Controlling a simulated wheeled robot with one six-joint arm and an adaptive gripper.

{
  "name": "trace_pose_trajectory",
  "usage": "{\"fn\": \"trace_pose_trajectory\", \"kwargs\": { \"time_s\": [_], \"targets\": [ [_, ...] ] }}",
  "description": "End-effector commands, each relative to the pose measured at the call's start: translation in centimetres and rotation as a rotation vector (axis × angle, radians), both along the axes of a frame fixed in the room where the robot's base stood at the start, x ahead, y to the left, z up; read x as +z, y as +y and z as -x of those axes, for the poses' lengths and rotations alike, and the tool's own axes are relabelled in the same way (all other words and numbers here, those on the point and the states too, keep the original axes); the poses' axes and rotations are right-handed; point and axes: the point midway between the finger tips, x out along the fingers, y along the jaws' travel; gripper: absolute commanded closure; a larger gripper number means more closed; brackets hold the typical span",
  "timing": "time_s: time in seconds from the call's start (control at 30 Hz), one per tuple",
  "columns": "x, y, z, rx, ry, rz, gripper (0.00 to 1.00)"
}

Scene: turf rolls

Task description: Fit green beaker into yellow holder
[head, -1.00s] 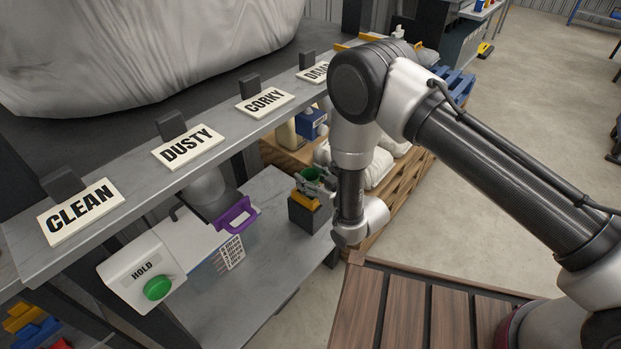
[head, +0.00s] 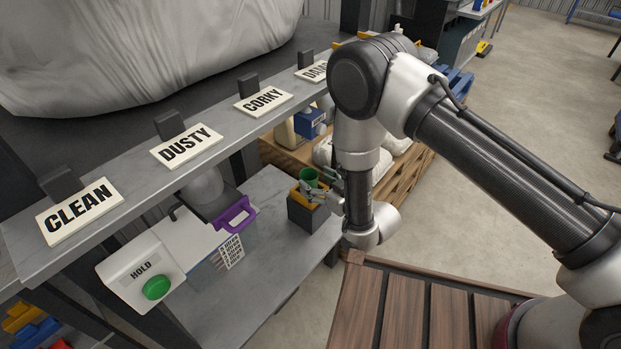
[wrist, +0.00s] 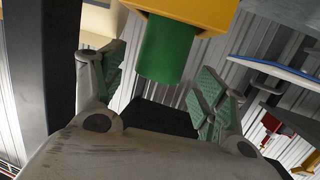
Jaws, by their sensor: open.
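The green beaker (head: 308,176) stands upright in the yellow holder (head: 296,194) on the lower shelf. In the wrist view, the beaker (wrist: 166,50) projects from the yellow holder (wrist: 196,12), and its end inside the holder is hidden. My gripper (head: 325,188) is just right of the beaker in the head view and partly covers the holder. In the wrist view, my gripper's fingers (wrist: 158,88) are spread wide with green pads. Nothing is between the pads, and the beaker lies beyond them, apart from both.
A dark block (head: 304,214) sits under the holder. A clear bin with a purple handle (head: 233,213) and a HOLD box with a green button (head: 157,288) stand to the left. The upper shelf with label plates (head: 186,146) overhangs. The lower shelf's front is clear.

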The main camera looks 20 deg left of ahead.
Motion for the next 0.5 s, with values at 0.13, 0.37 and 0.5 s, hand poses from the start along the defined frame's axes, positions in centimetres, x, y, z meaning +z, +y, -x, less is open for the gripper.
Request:
{"fn": "trace_pose_trajectory", "kwargs": {
  "time_s": [0.13,0.37,0.5],
  "targets": [
    [0.7,-2.9,1.9,0.000,0.002,0.003,0.27],
    [1.4,-6.0,4.0,0.000,0.001,0.001,0.27],
    [1.6,-6.7,4.4,0.000,0.000,0.000,0.27]
  ]
}}
